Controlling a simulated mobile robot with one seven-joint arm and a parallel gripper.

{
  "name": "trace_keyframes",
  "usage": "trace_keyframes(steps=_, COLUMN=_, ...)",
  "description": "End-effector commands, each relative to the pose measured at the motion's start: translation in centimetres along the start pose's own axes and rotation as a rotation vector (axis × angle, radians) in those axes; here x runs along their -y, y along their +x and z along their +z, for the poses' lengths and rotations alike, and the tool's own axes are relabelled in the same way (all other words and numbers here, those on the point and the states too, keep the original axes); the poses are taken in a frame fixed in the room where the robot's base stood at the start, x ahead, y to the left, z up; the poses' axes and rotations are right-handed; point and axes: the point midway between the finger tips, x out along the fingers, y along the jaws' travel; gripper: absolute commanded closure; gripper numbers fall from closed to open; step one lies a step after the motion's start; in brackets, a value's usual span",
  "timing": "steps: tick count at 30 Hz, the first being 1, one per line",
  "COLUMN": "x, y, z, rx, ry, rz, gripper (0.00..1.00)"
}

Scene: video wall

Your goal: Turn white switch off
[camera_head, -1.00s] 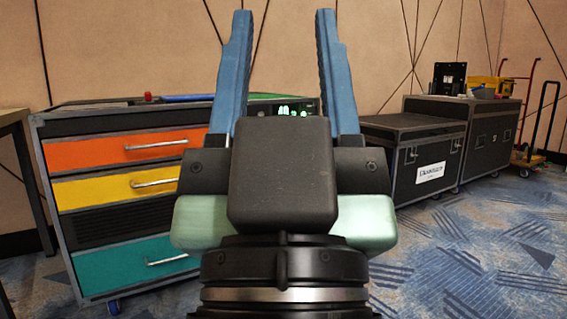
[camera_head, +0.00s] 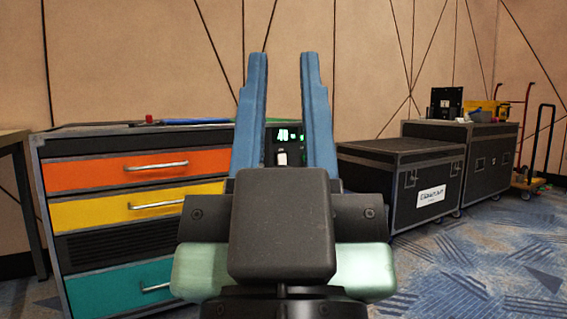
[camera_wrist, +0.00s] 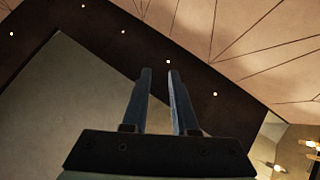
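A black panel with green lit indicators (camera_head: 288,134) stands behind my gripper, seen between its fingers. A small white piece below the lights, which looks like the white switch (camera_head: 281,158), shows in the gap; its position is too small to read. My gripper (camera_head: 284,58) points upward in front of the panel, its two blue fingers apart with nothing between them. In the wrist view, the gripper (camera_wrist: 158,71) also shows a narrow gap between the fingers. The wrist view shows no panel or switch. The lower part of the panel is hidden by my gripper.
A drawer cabinet (camera_head: 70,220) with orange, yellow and teal drawers stands at left, with a red object (camera_head: 149,118) on top. Black cases (camera_head: 400,153) stand at right, a hand trolley (camera_head: 530,150) beyond. Patterned carpet (camera_head: 480,250) is open at right front. The wrist view shows ceiling lights (camera_wrist: 123,31).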

Motion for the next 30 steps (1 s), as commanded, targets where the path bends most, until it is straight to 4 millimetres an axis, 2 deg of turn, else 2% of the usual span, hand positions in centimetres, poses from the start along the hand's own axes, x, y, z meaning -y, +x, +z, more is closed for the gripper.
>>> trace_keyframes(steps=1, x=0.0, y=0.5, z=-0.4, rx=0.0, ry=0.0, rz=0.0, gripper=0.84)
trace_keyframes(steps=3, x=0.0, y=1.2, z=-1.1, rx=0.0, ry=0.0, rz=0.0, gripper=0.97)
trace_keyframes(steps=4, x=0.0, y=1.6, z=-1.5, rx=0.0, ry=0.001, rz=0.0, gripper=1.0)
trace_keyframes(steps=8, x=-0.1, y=3.9, z=-3.7, rx=0.0, ry=0.002, rz=0.0, gripper=1.0)
trace_keyframes(steps=27, x=-0.2, y=19.8, z=-18.7, rx=0.001, ry=0.012, rz=-0.001, gripper=1.0)
trace_keyframes(steps=30, x=-0.3, y=21.8, z=-20.6, rx=0.001, ry=0.013, rz=-0.001, gripper=1.0)
